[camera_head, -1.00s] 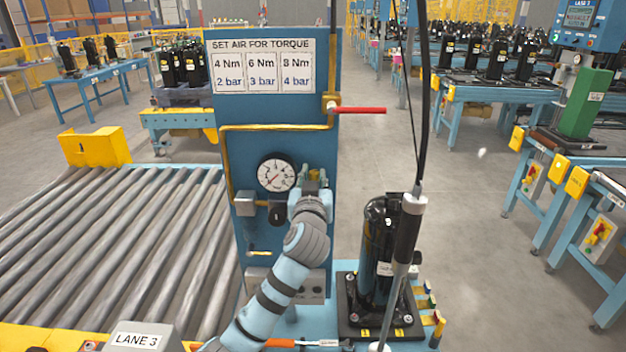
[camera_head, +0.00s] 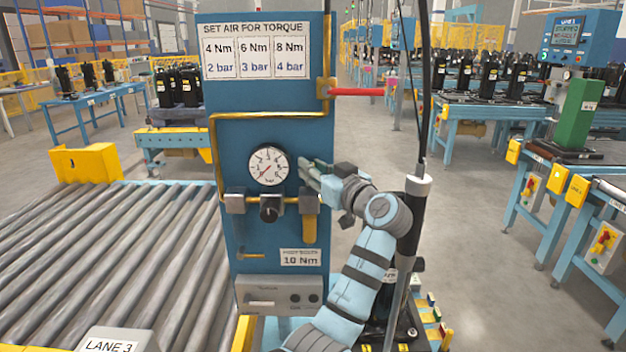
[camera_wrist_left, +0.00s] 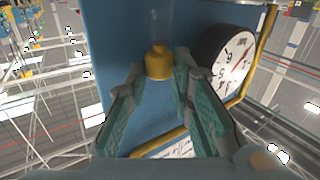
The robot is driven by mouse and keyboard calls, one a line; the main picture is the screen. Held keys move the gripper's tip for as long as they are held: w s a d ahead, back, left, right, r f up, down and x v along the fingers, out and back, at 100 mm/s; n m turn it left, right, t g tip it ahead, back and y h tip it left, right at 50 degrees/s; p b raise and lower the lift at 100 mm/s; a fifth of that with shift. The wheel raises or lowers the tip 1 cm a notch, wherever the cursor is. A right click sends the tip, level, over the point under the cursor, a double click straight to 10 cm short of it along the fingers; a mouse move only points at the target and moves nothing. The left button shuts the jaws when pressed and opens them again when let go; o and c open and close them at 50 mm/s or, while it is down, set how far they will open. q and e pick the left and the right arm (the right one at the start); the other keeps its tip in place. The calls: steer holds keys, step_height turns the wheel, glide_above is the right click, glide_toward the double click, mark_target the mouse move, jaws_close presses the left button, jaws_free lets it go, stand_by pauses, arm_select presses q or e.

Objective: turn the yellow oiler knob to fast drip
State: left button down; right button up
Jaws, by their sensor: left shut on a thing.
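My left gripper (camera_head: 306,173) is at the blue panel (camera_head: 228,140), just right of the round gauge (camera_head: 268,166). Its arm comes up from below and bends in from the right. In the left wrist view the yellow oiler knob (camera_wrist_left: 158,62) sits between the fingertips (camera_wrist_left: 160,72), and the gripper is shut on it. In the head view the fingers hide the knob. The oiler (camera_head: 309,228) with its yellow bowl hangs below the gripper. The gauge also shows in the left wrist view (camera_wrist_left: 228,58), close by on the right. My right gripper is not in view.
A black regulator knob (camera_head: 270,208) and a grey filter (camera_head: 235,202) sit left of the oiler. A red lever (camera_head: 357,92) sticks out above right. A hanging tool (camera_head: 412,215) stands close behind my arm. Grey rollers (camera_head: 110,260) lie to the left.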

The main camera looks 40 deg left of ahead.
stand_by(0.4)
arm_select(q)
steer(key=c, duration=1.7)
jaws_free()
steer(key=shift+w, duration=0.1)
